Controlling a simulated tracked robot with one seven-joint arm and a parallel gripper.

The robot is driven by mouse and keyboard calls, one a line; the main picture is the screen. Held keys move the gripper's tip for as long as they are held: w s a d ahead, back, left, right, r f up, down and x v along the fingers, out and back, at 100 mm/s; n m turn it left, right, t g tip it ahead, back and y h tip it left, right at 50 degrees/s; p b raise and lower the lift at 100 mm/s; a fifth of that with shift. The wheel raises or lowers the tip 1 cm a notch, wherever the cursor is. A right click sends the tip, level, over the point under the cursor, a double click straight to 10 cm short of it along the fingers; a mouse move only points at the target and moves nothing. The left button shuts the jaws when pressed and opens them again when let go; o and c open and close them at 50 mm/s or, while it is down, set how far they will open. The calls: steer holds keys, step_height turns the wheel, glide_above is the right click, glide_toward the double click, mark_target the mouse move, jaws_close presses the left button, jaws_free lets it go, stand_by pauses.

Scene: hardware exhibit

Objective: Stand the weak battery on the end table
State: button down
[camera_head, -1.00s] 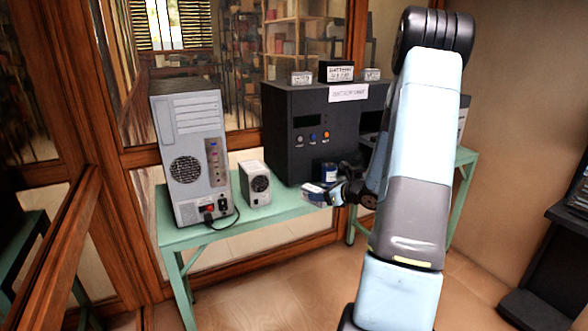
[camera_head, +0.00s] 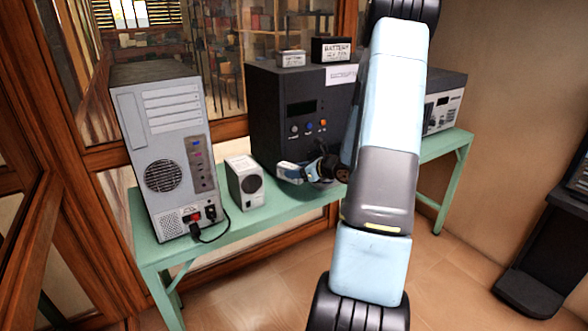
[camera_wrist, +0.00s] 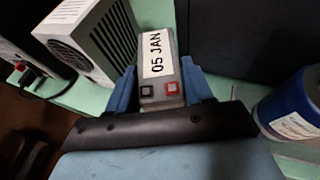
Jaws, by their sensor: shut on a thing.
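My gripper (camera_head: 306,171) is low in front of the black cabinet, above the green bench. In the wrist view it (camera_wrist: 163,92) is shut on a grey battery (camera_wrist: 163,95) with a white label reading "05 JAN", a black terminal and a red terminal. The battery (camera_head: 289,173) shows only in part in the head view. The frames do not show whether it is the weak one. Two more batteries, a small one (camera_head: 291,59) and a larger dark one (camera_head: 330,50), sit on the black cabinet. I cannot pick out an end table.
The green bench (camera_head: 270,212) bears a grey computer tower (camera_head: 165,150), a small grey box (camera_head: 246,182), the black cabinet (camera_head: 280,115) and a grey device (camera_head: 444,108). A blue can (camera_wrist: 290,105) stands right of my gripper in the wrist view. Tiled floor at front right is clear.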

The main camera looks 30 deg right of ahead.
steer(key=shift+f, duration=3.2)
steer(key=shift+f, duration=0.45)
steer(key=shift+c, duration=1.9)
jaws_free()
steer(key=v, duration=1.3)
steer(key=shift+s, duration=0.35)
